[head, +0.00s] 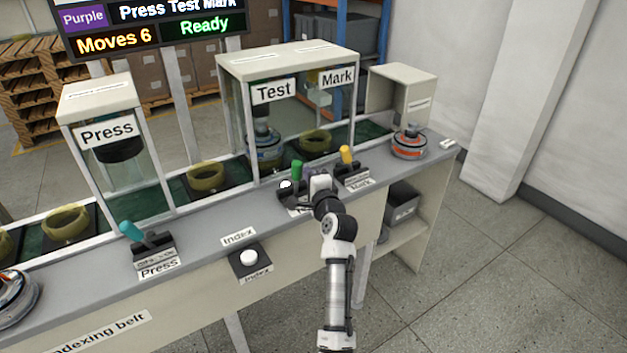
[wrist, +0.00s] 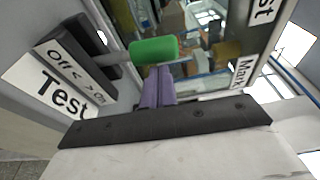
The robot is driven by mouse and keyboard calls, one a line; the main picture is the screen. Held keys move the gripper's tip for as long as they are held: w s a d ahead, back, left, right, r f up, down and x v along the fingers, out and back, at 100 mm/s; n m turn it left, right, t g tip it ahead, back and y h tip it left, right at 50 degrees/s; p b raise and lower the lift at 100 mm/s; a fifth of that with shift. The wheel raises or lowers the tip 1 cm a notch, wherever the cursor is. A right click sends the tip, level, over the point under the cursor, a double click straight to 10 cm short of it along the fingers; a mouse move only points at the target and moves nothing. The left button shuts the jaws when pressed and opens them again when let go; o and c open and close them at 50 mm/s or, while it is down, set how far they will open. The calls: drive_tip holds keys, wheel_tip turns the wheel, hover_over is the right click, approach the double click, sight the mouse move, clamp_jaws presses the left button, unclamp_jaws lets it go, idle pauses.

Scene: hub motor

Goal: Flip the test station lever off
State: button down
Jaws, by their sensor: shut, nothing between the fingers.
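The test station lever (head: 297,169) has a green handle and stands at the front of the bench below the Test sign (head: 273,90). In the wrist view its green grip (wrist: 154,51) sits on a thin grey stem rising from a black base (wrist: 88,45). The base label (wrist: 62,68) reads Off and On, with Test below. My gripper (wrist: 158,72) is shut and empty, its purple fingertips right beside the green grip. Whether they touch it I cannot tell. In the head view my gripper (head: 318,178) is just right of the green handle and hides part of the base.
The yellow Mark lever (head: 346,155) stands close on the right. The teal Press lever (head: 131,231) and the white Index button (head: 249,257) are to the left. A motor (head: 409,144) sits at the bench's right end. A display (head: 150,25) reads Ready.

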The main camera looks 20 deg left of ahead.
sight(296, 172)
drive_tip(key=s+n+b, duration=0.1)
drive_tip(key=s+a+n+b, duration=0.1)
drive_tip(key=n, duration=0.1)
drive_tip(key=shift+a+y, duration=0.3)
drive_tip(key=shift+s+a+r, duration=0.1)
drive_tip(key=shift+s+a, duration=0.1)
drive_tip(key=shift+s, duration=0.05)
idle(0.6)
